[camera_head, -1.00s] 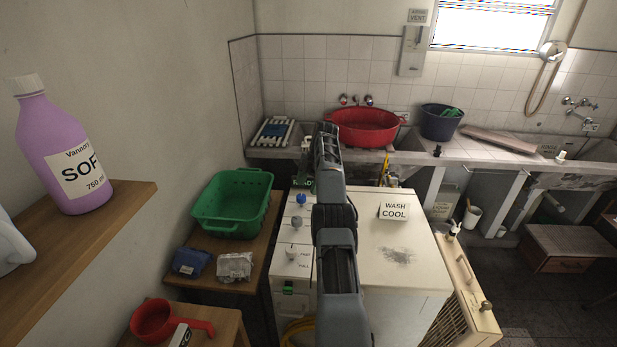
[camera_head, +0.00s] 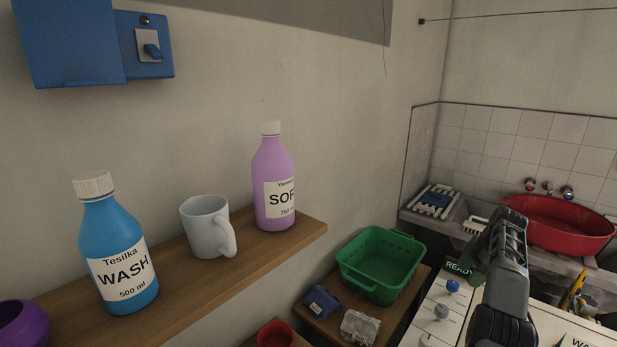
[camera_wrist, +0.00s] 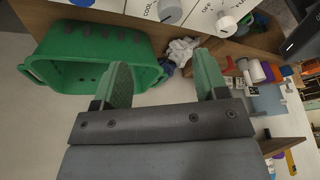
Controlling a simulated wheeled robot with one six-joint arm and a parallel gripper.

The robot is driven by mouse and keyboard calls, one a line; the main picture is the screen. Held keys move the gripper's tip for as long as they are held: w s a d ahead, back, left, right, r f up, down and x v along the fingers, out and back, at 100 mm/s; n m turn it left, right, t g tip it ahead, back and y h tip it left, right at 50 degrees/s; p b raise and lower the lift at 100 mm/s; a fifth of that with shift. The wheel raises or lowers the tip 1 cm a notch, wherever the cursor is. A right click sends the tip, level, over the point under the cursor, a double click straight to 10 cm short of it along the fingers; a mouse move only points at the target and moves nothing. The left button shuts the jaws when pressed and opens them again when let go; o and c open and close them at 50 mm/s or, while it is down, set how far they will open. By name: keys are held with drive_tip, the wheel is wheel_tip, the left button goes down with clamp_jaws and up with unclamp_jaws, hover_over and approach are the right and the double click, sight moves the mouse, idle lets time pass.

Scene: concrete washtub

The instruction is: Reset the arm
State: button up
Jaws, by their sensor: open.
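The green basket (camera_wrist: 60,60) appears behind and to the left of the fingers.
A wooden shelf (camera_head: 225,272) along the left wall holds a blue WASH bottle (camera_head: 118,245), a white mug (camera_head: 205,228) and a purple bottle (camera_head: 272,180). The green basket (camera_head: 378,262) stands on a low table. A red tub (camera_head: 560,222) rests on the sink counter.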

wheel_tip(320, 180, down, 6)
drive_tip(key=m, duration=0.8)
drive_tip(key=a+m, duration=0.2)
drive_tip(key=s+a+r+m+h, duration=0.1)
drive_tip(key=a+m, duration=0.1)
drive_tip(key=s+a+r+m, duration=0.1)
drive_tip(key=a, duration=0.2)
drive_tip(key=shift+s+m+g+h, duration=0.1)
drive_tip(key=shift+m+g+h, duration=0.2)
drive_tip(key=shift+m+h, duration=0.1)
drive_tip(key=s+a+r+m+t+h, duration=0.1)
drive_tip(key=s+a+r, duration=0.3)
drive_tip(key=s+a, duration=0.8)
drive_tip(key=s+a+r+t+h, duration=0.1)
drive_tip(key=s+a+r+t, duration=0.2)
drive_tip(key=s+a, duration=0.9)
drive_tip(key=shift+a+r+m, duration=0.4)
drive_tip(key=shift+a+r, duration=0.75)
